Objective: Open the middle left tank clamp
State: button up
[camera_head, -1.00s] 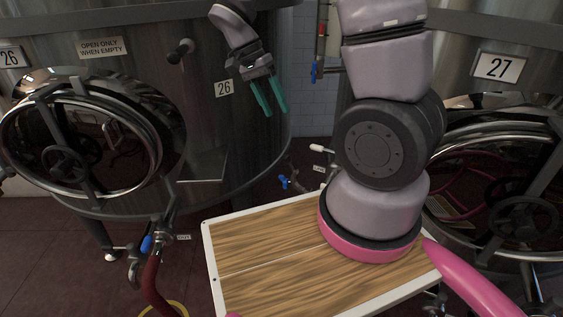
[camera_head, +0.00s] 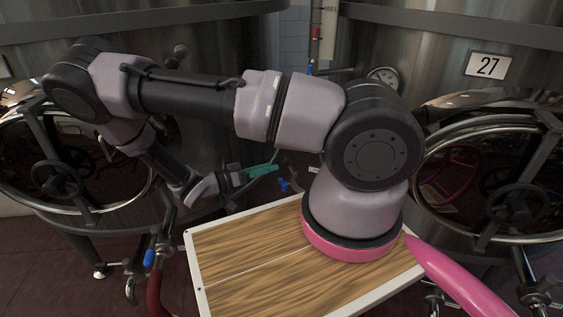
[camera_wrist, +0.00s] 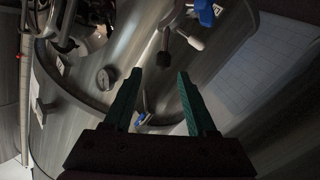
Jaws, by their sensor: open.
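The left steel tank (camera_head: 225,130) stands behind my arm, with its round hatch (camera_head: 75,150) partly covered by the arm. My gripper (camera_head: 268,170) is in front of the tank's lower right side, above the back edge of the wooden board. Its teal fingers are apart and point right. In the wrist view my gripper (camera_wrist: 160,75) is open, with nothing held. A small blue-handled fitting (camera_wrist: 142,118) shows between the fingers, farther off. A white handle (camera_wrist: 189,40) and a dark knob (camera_wrist: 163,62) lie beyond the fingertips. I cannot tell which fitting is the middle left clamp.
The wooden board (camera_head: 235,270) with a white rim lies under my arm. Tank 27 (camera_head: 470,30) stands on the right, its round hatch (camera_head: 500,180) showing. A blue-handled valve (camera_head: 149,256) is at the lower left. A gauge (camera_wrist: 106,78) shows in the wrist view.

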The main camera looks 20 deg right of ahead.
aim_at(286, 166)
jog(key=shift+t, duration=0.3)
jog(key=shift+w+d+f, duration=0.1)
jog(key=shift+w+d, duration=0.05)
jog(key=shift+d, duration=1.1)
jog(key=shift+w+d+f, duration=0.1)
jog(key=shift+w+d, duration=0.1)
jog(key=shift+d, duration=1.05)
jog(key=shift+w+d+f, duration=0.1)
jog(key=shift+w+d, duration=0.05)
jog(key=shift+d, duration=1.1)
grip_shut()
